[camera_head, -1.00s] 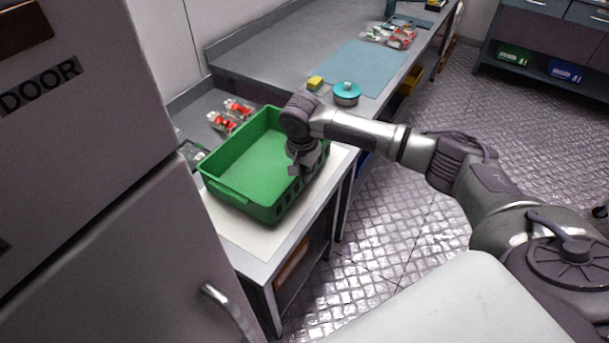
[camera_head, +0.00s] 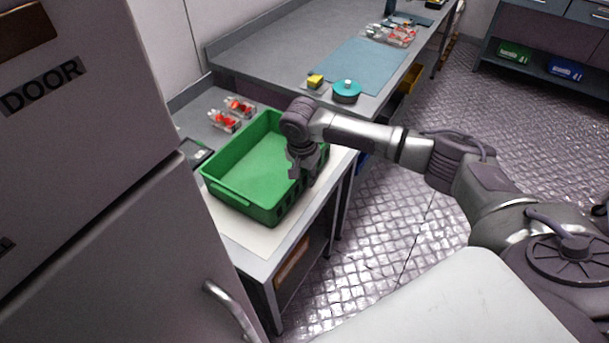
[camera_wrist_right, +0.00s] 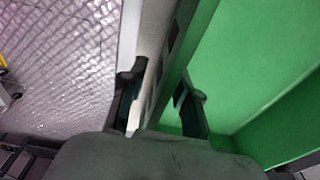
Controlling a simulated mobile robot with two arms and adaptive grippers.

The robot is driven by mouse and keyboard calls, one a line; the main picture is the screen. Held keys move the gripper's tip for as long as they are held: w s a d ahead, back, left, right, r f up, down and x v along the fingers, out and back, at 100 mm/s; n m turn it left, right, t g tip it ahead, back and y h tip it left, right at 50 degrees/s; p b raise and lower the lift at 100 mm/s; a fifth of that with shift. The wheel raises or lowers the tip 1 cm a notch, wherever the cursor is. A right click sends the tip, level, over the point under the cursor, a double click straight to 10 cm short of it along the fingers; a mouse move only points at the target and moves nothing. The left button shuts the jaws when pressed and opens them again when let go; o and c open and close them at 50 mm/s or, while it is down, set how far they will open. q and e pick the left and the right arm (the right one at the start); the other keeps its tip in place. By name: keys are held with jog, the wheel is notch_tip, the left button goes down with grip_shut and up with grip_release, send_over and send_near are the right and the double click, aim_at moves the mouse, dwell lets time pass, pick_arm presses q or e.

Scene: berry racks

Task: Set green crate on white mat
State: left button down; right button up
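The green crate (camera_head: 262,205) stands upright and empty on the white mat (camera_head: 262,236) on the near counter. Mat shows along its front and right sides; the far side of the mat is hidden. My right gripper (camera_head: 303,173) is at the crate's right wall. In the right wrist view its fingers (camera_wrist_right: 160,100) straddle the green crate wall (camera_wrist_right: 180,65), one outside and one inside. They look spread, with a gap to the wall, so the gripper appears open. My left gripper is not in view.
Packed red berries (camera_head: 232,113) lie behind the crate, beside a dark scale-like device (camera_head: 195,153). A teal-lidded pot (camera_head: 346,91), yellow sponge (camera_head: 315,81) and blue mat (camera_head: 360,66) are on the long counter. A grey door cabinet (camera_head: 100,180) stands close on the left.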

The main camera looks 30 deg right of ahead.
notch_tip(320, 180, up, 12)
jog(key=s+a+b, duration=0.1)
jog(key=shift+f, duration=0.1)
dwell(0.7)
